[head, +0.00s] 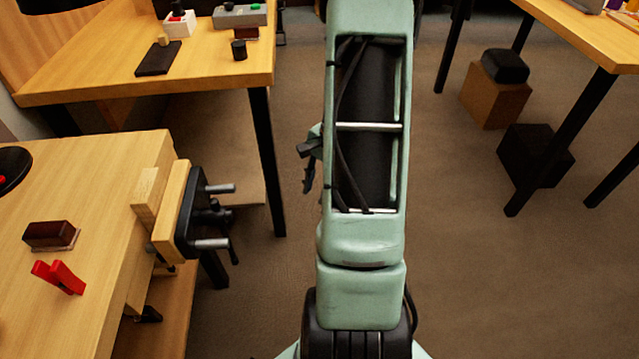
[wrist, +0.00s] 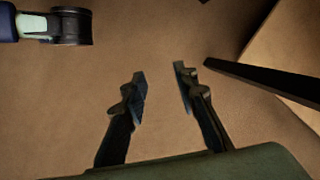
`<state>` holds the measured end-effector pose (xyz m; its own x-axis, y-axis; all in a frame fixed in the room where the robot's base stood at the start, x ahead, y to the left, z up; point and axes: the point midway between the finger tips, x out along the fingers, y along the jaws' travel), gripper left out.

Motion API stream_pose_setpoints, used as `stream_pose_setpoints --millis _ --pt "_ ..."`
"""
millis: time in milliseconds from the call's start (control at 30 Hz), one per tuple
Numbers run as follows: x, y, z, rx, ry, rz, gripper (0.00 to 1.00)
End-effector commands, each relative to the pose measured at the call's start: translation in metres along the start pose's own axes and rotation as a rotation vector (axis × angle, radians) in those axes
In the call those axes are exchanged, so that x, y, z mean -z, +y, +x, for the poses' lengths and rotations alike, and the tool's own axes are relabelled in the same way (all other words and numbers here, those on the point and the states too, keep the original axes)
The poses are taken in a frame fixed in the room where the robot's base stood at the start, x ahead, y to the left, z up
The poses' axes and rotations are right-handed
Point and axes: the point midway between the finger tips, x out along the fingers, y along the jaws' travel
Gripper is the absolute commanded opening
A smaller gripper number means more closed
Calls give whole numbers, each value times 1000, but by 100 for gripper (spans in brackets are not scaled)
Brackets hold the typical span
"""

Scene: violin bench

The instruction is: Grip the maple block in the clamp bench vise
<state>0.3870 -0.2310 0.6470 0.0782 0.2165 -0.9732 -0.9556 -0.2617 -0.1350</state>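The bench vise (head: 172,210) is on the right edge of the near left bench, with a wooden jaw, a black plate and metal rods. A pale wooden block (head: 146,188), which looks like the maple block, stands upright between the bench edge and the wooden jaw. I cannot tell whether the jaw presses on it. My gripper (wrist: 160,82) is open and empty over bare floor in the wrist view. In the head view it is mostly hidden behind my arm, to the right of the vise and apart from it.
The near bench (head: 110,180) holds a dark brown block (head: 50,235) and a red clamp-like item (head: 60,277). A second bench (head: 110,75) with small items stands behind it. A cardboard box (head: 494,98) and a black box (head: 536,154) are at right. Floor between is clear.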

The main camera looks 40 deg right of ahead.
Motion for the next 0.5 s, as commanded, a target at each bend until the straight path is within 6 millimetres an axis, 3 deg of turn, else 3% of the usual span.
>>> stream_pose_setpoints --millis 400,500 --pt "7 -4 -7 -5 38 -29 27" --pt "7 -4 -6 -5 38 -29 18"
